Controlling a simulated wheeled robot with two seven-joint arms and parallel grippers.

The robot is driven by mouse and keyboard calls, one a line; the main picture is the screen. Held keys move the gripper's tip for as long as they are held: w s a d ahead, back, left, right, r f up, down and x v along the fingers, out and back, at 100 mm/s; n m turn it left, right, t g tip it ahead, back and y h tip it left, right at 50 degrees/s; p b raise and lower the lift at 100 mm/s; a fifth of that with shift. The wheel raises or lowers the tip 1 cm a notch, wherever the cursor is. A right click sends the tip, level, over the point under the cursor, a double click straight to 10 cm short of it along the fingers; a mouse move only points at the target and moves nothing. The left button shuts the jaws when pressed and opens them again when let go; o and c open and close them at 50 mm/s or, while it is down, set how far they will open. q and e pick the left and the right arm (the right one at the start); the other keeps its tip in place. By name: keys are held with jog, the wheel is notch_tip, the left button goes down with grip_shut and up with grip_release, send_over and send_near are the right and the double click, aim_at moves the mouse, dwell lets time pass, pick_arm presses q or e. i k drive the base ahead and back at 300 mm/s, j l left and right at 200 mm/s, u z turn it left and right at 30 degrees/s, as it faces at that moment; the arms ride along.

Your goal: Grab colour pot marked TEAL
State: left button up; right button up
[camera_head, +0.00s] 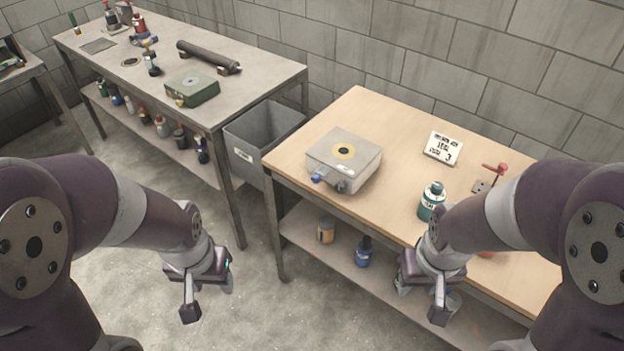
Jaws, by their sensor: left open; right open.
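A teal pot (431,203) with a pale label band and a dark cap stands upright on the wooden table (300,139), near its front edge. The label is too small to read surely. My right gripper (424,298) is in front of the table edge, below and nearer than the pot, open and empty. Part of my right arm passes close beside the pot in the picture. My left gripper (208,300) hangs over the bare floor to the left of the table, open and empty.
A grey box device (343,158), a small sign (443,148) and a red-handled tool (494,169) are on the wooden table. Bottles, including a blue one (364,252), stand on its lower shelf. A grey bin (262,131) separates it from a cluttered grey table (250,72).

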aim_at(428, 202)
jog(key=z, duration=0.35)
jog(key=i+l+z, duration=0.15)
jog(key=z, duration=0.3)
jog(key=i+l+z, duration=0.15)
jog(key=z, duration=0.3)
jog(key=i+z, duration=0.25)
jog(key=z, duration=0.2)
